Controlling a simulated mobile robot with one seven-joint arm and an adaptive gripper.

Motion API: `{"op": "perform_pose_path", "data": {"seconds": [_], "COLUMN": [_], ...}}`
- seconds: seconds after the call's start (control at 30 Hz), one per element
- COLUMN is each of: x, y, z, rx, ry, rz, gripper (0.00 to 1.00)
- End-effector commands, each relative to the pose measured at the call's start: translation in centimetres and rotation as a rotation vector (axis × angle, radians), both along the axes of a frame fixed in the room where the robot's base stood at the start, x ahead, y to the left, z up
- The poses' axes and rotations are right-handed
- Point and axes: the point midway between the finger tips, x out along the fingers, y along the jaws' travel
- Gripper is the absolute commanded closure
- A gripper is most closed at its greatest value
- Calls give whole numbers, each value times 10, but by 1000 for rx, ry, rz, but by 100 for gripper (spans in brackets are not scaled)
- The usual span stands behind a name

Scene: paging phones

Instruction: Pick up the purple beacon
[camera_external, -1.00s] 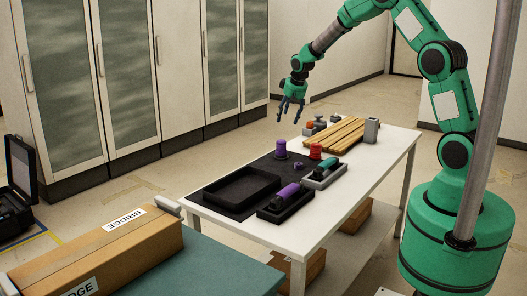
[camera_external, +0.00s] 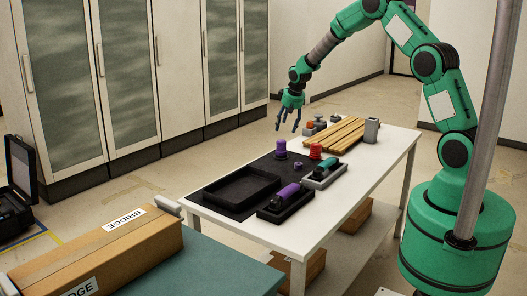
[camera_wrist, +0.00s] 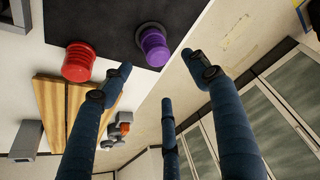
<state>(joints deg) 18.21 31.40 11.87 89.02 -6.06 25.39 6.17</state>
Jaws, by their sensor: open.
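The purple beacon (camera_external: 281,149) stands upright on the dark mat (camera_external: 258,165) near the back edge of the white table. In the wrist view the purple beacon (camera_wrist: 154,46) shows at the top, on a grey base, beyond the fingertips and between two of them. My gripper (camera_external: 288,124) is open and empty. It hangs above and behind the table's far edge, beyond the beacon and apart from it. Its blue fingers (camera_wrist: 160,80) are spread in the wrist view.
A red beacon (camera_external: 315,151) stands close to the right of the purple one. A black tray (camera_external: 208,191), a purple handset in a black cradle (camera_external: 272,213), and a teal handset in a grey cradle (camera_external: 317,183) are in front. A wooden slatted board (camera_external: 330,137) lies behind.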

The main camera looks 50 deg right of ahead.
Motion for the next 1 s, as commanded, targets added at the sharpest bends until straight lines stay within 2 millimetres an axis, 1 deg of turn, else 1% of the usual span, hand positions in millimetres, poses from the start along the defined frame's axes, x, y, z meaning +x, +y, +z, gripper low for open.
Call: {"op": "perform_pose_path", "data": {"seconds": [0.03, 0.2, 0.4, 0.6, 1.0], "x": [2, 11, 19, 23, 23], "y": [-1, -5, -9, -11, -11], "z": [-8, -31, -53, -61, -62], "rx": [0, 1, 0, 0, 0], "ry": [1, 2, 0, -1, 0], "rz": [0, 0, 0, 0, 0], "gripper": [40, 40, 40, 40, 40]}}
